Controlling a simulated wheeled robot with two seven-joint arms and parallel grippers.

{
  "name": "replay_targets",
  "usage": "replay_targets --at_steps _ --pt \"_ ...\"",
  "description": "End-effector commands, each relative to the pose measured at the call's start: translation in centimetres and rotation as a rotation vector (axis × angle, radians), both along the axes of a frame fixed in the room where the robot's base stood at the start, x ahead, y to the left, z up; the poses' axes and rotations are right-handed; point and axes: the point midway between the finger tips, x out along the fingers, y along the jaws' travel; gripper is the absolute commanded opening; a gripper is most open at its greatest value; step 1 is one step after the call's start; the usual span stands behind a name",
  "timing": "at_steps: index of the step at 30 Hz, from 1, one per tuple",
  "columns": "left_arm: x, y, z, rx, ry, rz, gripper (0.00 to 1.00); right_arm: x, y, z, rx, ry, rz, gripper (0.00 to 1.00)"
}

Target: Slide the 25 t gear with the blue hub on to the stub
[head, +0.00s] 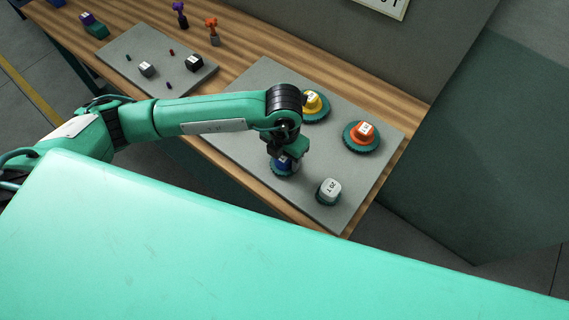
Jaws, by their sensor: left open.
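The gear with the blue hub (283,169) lies on the right grey plate (349,221), a dark green toothed disc under a blue hub. My left gripper (287,158) is right above it, pointing down with open jaws at the hub. The gripper hides much of the hub, its label and the fingertips; I cannot tell whether they touch it. The left grey plate (118,72) carries several short pegs, among them a dark one (127,58) and a dark red one (171,52). I cannot tell which is the stub. My right gripper is out of view.
Purple (180,14) and orange (212,30) handled items stand behind.

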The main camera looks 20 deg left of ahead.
Motion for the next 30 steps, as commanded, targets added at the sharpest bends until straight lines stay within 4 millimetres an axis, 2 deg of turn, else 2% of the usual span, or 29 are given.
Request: replay_targets --at_steps 26,30 --pt "-0.01 -0.01 -0.26 0.000 0.000 0.000 0.55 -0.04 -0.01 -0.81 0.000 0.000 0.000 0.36" --pt "0.00 -0.01 -0.26 0.000 0.000 0.000 0.32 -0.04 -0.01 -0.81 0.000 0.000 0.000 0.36"
